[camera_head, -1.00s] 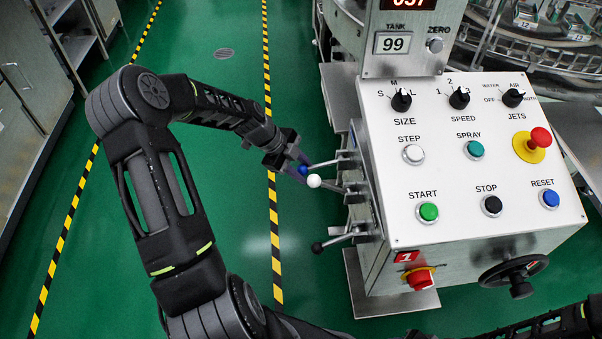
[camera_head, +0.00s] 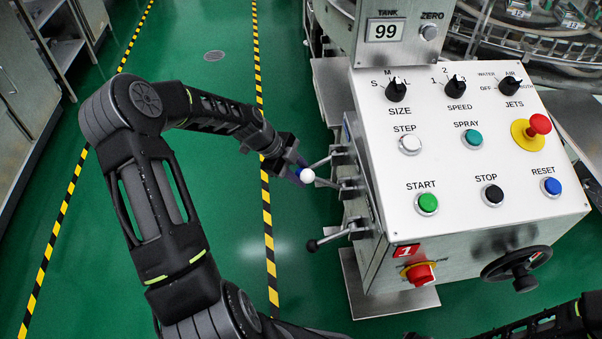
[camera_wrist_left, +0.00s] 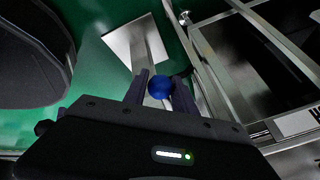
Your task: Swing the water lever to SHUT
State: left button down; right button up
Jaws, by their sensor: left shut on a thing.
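Three levers stick out from the left side of the control box. The lever with the blue knob (camera_wrist_left: 160,87) is between the fingers of my left gripper (camera_head: 298,169), which is shut on it. In the head view the blue knob is mostly hidden behind the white knob (camera_head: 307,175) of the middle lever. The front lever has a black knob (camera_head: 312,245) and stands apart from the gripper. I cannot see lever labels or a SHUT mark. My right gripper is out of view.
The control panel (camera_head: 455,150) carries several buttons and dials, with a red emergency button (camera_head: 539,124) at right. A red switch (camera_head: 421,273) and a black handwheel (camera_head: 517,268) are on its front. The green floor (camera_head: 215,215) left of the levers is clear.

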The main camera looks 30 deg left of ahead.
aim_at(297, 171)
pick_arm(q)
jog(key=c, duration=1)
grip_release()
jog(key=shift+s+f, duration=0.1)
jog(key=shift+c, duration=0.2)
jog(key=shift+a, duration=0.1)
jog(key=p+v, duration=0.1)
jog(key=v, duration=0.6)
jog(key=shift+s+a+r+p, duration=0.1)
jog(key=shift+s+r+p, duration=0.05)
jog(key=shift+r+p, duration=0.2)
